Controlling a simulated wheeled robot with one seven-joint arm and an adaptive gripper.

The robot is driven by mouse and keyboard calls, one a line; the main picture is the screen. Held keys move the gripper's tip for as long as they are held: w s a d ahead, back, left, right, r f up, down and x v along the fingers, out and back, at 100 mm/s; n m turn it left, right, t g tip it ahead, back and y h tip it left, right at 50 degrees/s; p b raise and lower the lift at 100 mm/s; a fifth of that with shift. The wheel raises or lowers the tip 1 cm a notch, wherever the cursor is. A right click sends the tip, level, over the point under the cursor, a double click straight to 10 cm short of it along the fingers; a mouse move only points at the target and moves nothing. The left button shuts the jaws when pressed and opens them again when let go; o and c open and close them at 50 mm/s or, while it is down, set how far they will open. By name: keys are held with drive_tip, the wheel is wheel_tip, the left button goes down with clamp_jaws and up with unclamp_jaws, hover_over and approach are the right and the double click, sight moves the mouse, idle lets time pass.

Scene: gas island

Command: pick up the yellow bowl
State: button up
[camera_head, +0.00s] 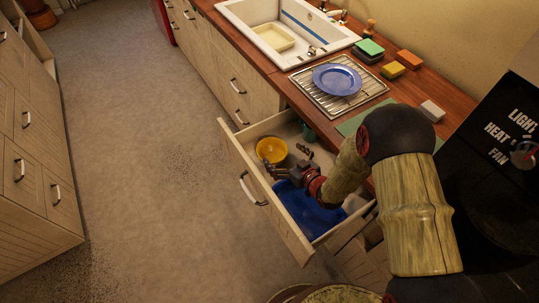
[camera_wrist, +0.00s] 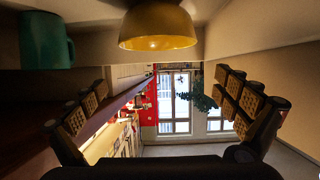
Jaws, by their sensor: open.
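The yellow bowl (camera_head: 271,149) sits in the open drawer (camera_head: 235,157), near its far front corner. My gripper (camera_head: 286,161) is inside the drawer area, just beside the bowl on its near right side. In the wrist view the bowl (camera_wrist: 158,28) is at the top centre, cut off by the frame edge. My gripper (camera_wrist: 163,90) has its padded fingers spread wide with nothing between them. I cannot tell whether a finger touches the bowl.
A green mug (camera_head: 308,133) stands at the drawer's back; it also shows in the wrist view (camera_wrist: 46,41). A blue container (camera_head: 305,212) fills the near part of the drawer. The counter above holds a blue plate (camera_head: 337,79) and sponges. The floor (camera_head: 130,140) left is clear.

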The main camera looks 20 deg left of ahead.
drive_tip(key=b, duration=0.4)
approach(266, 146)
drive_tip(key=shift+b+x, duration=1.7)
drive_tip(key=shift+x, duration=0.7)
drive_tip(key=shift+r, duration=0.1)
drive_tip(key=c, duration=1.1)
